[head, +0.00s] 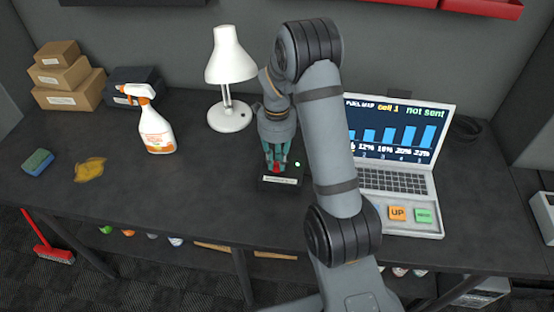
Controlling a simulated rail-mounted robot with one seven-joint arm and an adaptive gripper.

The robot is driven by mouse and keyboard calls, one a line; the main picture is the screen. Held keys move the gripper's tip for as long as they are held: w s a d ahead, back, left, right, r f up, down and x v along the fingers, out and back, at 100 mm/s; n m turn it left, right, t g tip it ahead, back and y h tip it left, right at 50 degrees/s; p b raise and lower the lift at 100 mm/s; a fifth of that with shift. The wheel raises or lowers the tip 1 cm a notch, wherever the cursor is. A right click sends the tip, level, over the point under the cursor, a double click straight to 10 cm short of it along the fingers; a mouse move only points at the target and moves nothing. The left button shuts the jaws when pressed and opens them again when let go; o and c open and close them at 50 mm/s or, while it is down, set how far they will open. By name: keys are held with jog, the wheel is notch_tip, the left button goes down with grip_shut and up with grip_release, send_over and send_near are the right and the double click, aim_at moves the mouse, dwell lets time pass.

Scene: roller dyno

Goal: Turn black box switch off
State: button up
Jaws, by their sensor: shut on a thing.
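The black box (266,186) sits on the dark bench in the middle of the head view, left of the laptop. It has a pale label on its front and a small lit green light on top at the right. A small red part, likely its switch (276,169), shows between the fingertips. My gripper (276,166) points down from above onto the box and is shut on this red part. The fingers hide most of the switch, so its position cannot be told.
A laptop (395,180) stands close on the right, partly behind my arm. A white lamp (230,115) stands behind left. A spray bottle (157,132), a yellow cloth (89,169), a sponge (38,162) and stacked cardboard boxes (66,77) are further left. The bench front left of the box is clear.

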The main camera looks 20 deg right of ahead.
grip_shut()
jog(key=n+b, duration=0.2)
jog(key=n, duration=0.1)
jog(key=shift+f, duration=0.1)
jog(key=n+b, duration=0.2)
jog(key=n, duration=0.3)
jog(key=shift+d+b, duration=0.2)
jog(key=shift+b, duration=0.2)
jog(key=n+b, duration=0.1)
jog(key=n, duration=0.3)
jog(key=shift+w+n, duration=0.1)
jog(key=shift+n, duration=0.3)
jog(key=shift+w+d+n, duration=0.1)
jog(key=shift+n, duration=2.5)
jog(key=o, duration=0.6)
grip_release()
